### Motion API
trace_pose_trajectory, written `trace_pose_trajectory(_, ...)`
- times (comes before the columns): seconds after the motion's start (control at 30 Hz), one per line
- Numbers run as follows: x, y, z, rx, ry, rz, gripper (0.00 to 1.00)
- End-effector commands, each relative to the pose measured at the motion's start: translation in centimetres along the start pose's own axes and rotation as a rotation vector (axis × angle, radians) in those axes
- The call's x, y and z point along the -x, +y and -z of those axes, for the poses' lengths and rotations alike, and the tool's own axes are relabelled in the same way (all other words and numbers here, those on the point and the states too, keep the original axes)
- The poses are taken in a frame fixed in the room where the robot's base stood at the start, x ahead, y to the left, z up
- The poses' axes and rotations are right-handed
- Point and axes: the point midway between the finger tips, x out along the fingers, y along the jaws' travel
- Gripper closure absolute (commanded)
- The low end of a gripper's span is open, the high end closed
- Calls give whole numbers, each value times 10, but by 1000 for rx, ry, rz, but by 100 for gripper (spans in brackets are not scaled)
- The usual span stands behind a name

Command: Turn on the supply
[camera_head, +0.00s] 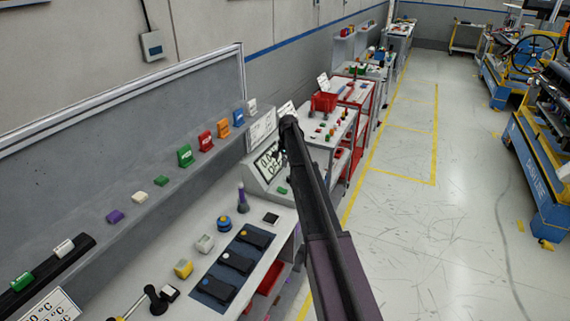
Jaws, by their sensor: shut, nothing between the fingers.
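A grey sloped console (254,178) with a lit display (267,167) stands at the far end of the near bench. It looks like the supply, but I cannot read a label naming it. A small green piece (282,190) sits at its lower front. My dark arm rises from the bottom, and its far end is beside the console, covering the console's right side. My gripper cannot be made out; it is hidden behind the arm. I cannot tell whether anything touches the console.
The near bench (185,241) holds a dark panel with several rocker switches (237,264), a yellow block (183,268), a blue round button (224,223) and a purple-topped post (242,198). A shelf with coloured blocks runs behind. The floor (450,220) to the right is clear.

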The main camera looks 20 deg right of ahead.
Motion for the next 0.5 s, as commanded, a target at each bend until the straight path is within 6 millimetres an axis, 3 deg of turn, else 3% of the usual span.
trace_pose_trajectory(0.5, 3, 4, 1, -1, 0, 114, 100)
